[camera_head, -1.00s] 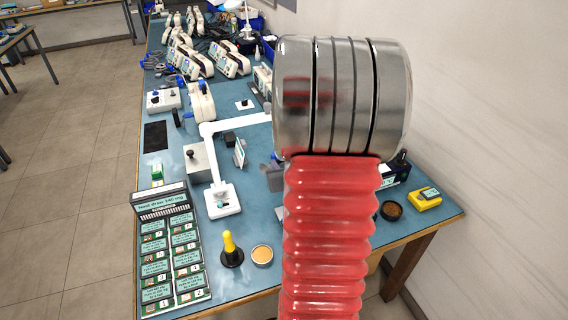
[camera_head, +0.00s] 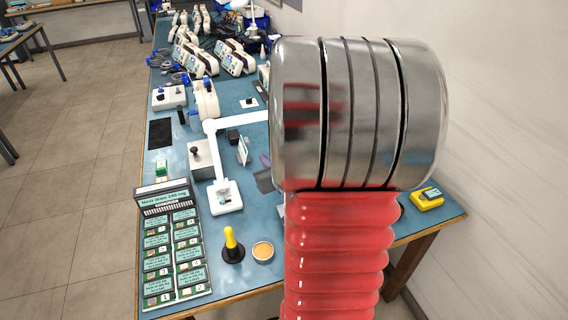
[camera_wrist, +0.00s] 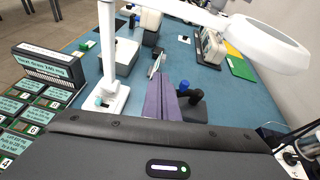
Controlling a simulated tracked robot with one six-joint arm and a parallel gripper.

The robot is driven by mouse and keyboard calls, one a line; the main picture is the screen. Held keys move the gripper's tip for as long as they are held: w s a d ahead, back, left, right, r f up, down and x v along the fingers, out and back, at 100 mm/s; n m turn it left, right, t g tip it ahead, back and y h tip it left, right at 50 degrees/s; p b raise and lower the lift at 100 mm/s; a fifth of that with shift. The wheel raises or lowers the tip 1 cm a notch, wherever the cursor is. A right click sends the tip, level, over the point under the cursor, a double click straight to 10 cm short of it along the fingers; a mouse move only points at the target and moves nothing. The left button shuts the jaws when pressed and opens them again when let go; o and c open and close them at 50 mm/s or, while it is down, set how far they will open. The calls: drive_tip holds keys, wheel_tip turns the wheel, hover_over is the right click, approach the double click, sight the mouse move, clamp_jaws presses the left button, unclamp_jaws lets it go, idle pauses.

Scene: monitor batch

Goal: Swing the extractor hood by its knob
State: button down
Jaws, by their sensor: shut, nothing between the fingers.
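A white jointed arm (camera_head: 212,155) stands on a white base (camera_head: 226,197) on the blue bench. In the wrist view the arm (camera_wrist: 160,8) ends at the upper right in a round white head (camera_wrist: 268,42), which looks like the extractor hood. In the head view that end is hidden behind my own arm. I cannot make out a knob on it. My gripper (camera_wrist: 166,82) shows as two purple-grey fingers pressed together and empty, below and left of the round head and apart from it. In the head view my gripper (camera_head: 265,181) is partly hidden by my arm.
A dark item with a blue top (camera_wrist: 184,87) is just right of my fingers. A labelled card rack (camera_head: 172,245), a yellow-topped stand (camera_head: 232,246) and a round tin (camera_head: 263,251) are at the front left. A yellow meter (camera_head: 427,199) is near the right edge.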

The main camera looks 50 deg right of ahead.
drive_tip(key=w+a+r+n+t+y, duration=0.1)
drive_tip(key=w+a+r+n+y, duration=0.2)
drive_tip(key=a+n, duration=0.3)
drive_tip(key=w+a+r+n+t+y, duration=0.1)
drive_tip(key=w+a+r+n+y, duration=0.15)
drive_tip(key=a, duration=0.55)
drive_tip(key=s+a+r+n+g+y, duration=0.1)
drive_tip(key=a+n+g+y, duration=0.15)
drive_tip(key=a+n, duration=0.45)
drive_tip(key=s+a+r+n+g+y, duration=0.15)
drive_tip(key=a+n+y, duration=0.25)
drive_tip(key=a, duration=0.5)
drive_tip(key=s+a+n+g, duration=0.4)
drive_tip(key=s+a+n, duration=0.5)
drive_tip(key=n, duration=0.2)
drive_tip(key=s+d+r+n+g+h, duration=0.1)
drive_tip(key=s+d+n+h, duration=0.4)
drive_tip(key=s+n, duration=0.2)
drive_tip(key=shift+s+r+n+h, duration=0.3)
drive_tip(key=shift+n+h, duration=0.1)
drive_tip(key=shift+n, duration=0.85)
drive_tip(key=shift+d+f, duration=0.1)
drive_tip(key=shift+d, duration=0.1)
